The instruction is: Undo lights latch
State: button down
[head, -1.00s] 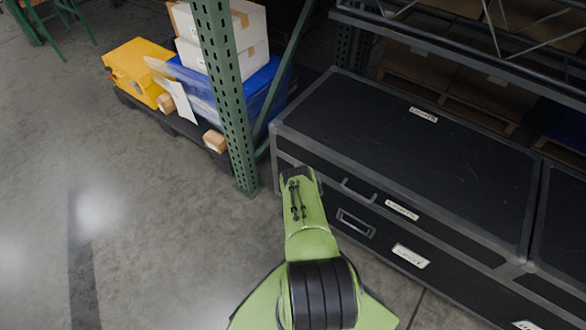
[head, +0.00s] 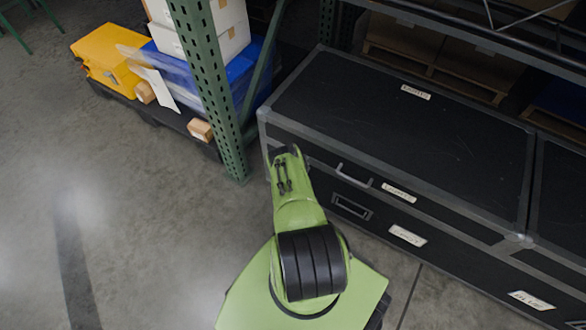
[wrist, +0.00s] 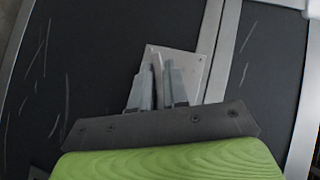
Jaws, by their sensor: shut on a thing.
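The lights case (head: 400,130) is a long black case with grey metal edges, at the right in the head view. Its lid and front carry white labels; the lid label (head: 416,92) seems to read LIGHTS. In the wrist view a light metal latch plate (wrist: 190,62) with rivets sits on the black face beside a grey edge strip. My gripper (wrist: 160,72) is over this plate, its two fingers shut on the thin latch part (wrist: 157,67) between them. The fingers hide much of the latch. In the head view my arm hides the gripper and the latch.
Another black case (head: 407,235) with a white label is below. A green rack post (head: 209,90) stands just left of my arm. Beyond it a dark low platform holds a yellow case (head: 112,58), a blue tote (head: 228,75) and boxes. Floor at the left is clear.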

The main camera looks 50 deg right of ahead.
jog(key=shift+g+p, duration=0.3)
jog(key=shift+r+n+g+y+p, duration=0.15)
jog(key=shift+n+g+y+p, duration=0.15)
jog(key=shift+n+g+p, duration=0.5)
jog(key=n+g+p, duration=0.1)
jog(key=n+g, duration=0.1)
jog(key=g, duration=0.2)
jog(key=shift+n+g+y+p, duration=0.3)
jog(key=shift+n+g+p, duration=0.45)
jog(key=shift+g, duration=0.25)
jog(key=shift+n+g, duration=0.55)
jog(key=shift+g, duration=0.45)
jog(key=c, duration=1.2)
grip_release()
jog(key=shift+c, duration=0.2)
